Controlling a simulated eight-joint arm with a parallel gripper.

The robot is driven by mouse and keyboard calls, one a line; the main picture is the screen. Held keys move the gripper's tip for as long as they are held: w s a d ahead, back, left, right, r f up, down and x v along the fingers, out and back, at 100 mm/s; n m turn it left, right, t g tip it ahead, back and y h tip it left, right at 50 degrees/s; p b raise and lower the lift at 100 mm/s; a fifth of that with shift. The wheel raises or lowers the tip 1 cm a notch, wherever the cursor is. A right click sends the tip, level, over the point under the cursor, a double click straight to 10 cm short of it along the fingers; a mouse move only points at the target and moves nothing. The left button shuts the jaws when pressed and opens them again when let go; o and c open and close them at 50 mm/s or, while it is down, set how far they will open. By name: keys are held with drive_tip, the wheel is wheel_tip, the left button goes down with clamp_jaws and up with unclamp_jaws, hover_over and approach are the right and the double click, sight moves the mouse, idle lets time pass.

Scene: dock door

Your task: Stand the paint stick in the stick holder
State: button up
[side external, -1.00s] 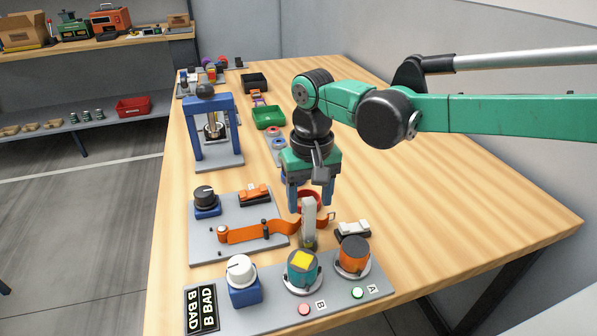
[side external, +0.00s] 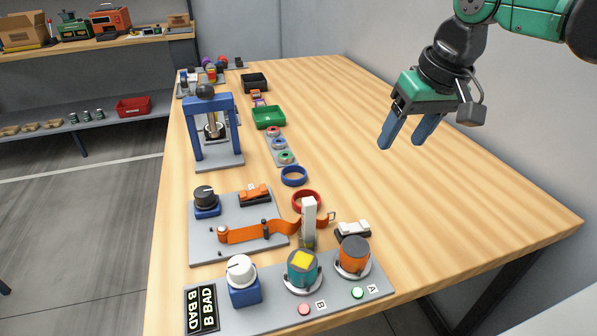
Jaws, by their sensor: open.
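A pale, upright stick (side external: 309,215), which looks like the paint stick, stands near the front of the table, at the right end of an orange strap. Its foot sits at a small dull-yellow base (side external: 307,242), which may be the stick holder; the strap and the teal knob partly hide it, so I cannot tell how deep the stick sits. The stick looks upright. My gripper (side external: 401,143) is open and empty, high above the table to the upper right, well apart from the stick.
A red ring (side external: 306,201) and a blue ring (side external: 294,176) lie behind the stick. A white rocker switch (side external: 353,229) is at its right. A panel with a teal knob (side external: 302,271) and an orange knob (side external: 354,257) is in front. The table's right side is clear.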

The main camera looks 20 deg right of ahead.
drive_tip(key=s+d+f+t, duration=0.4)
drive_tip(key=s+d+f, duration=0.2)
drive_tip(key=s+d, duration=0.2)
drive_tip(key=shift+s+d+h, duration=0.35)
drive_tip(key=shift+d+h, duration=0.05)
drive_tip(key=shift+d, duration=0.05)
